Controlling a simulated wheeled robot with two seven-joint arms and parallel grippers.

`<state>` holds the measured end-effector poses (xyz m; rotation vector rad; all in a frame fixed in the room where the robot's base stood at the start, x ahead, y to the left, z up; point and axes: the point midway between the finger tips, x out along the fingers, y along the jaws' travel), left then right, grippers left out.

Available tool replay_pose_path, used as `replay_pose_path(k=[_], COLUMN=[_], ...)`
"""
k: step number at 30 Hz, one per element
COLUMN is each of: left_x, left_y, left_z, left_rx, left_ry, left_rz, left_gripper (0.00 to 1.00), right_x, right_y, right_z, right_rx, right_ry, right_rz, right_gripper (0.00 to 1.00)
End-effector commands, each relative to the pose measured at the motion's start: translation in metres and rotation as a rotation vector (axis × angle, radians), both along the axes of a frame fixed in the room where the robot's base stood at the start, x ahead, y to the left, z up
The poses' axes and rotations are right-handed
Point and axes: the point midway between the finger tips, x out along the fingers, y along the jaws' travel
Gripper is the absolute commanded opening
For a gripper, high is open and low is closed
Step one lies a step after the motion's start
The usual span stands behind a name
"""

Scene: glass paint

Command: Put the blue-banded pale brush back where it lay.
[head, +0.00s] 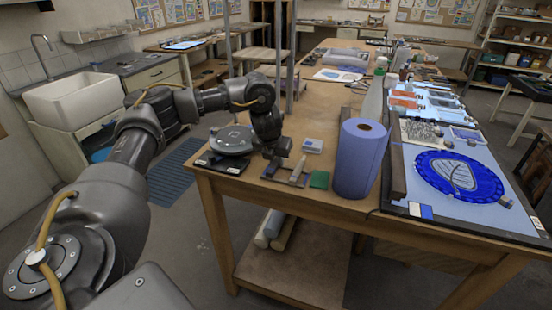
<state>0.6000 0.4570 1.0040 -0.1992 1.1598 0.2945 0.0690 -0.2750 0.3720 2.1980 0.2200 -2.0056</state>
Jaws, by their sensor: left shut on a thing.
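My left gripper (277,163) reaches down at the near left corner of the wooden table, low over a small dark mat (286,181). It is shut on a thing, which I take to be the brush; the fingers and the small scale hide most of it. A slim pale piece (299,168) stands out beside the fingers, over the mat; I cannot tell whether it is the held brush or another tool. A blue band cannot be made out. My right gripper is out of view.
A round grey device (232,140) is left of the gripper. A green block (319,180), a small white box (312,146) and a tall blue roll (359,158) stand to its right. A blue painted disc (463,177) lies on the light panel farther right.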

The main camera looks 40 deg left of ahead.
Motion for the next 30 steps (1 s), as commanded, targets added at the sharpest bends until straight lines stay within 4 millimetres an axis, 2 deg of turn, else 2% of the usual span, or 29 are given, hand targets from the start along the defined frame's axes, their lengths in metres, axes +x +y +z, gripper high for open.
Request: replay_pose_path(k=[30], left_x=[0.0047], left_y=[0.0009], left_z=[-0.005], left_rx=[0.0], left_ry=[0.0], left_rz=[0.0], left_gripper=[0.0], right_x=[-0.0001], right_y=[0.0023], right_z=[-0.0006], right_rx=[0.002], right_ry=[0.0], right_rz=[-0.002], right_gripper=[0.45])
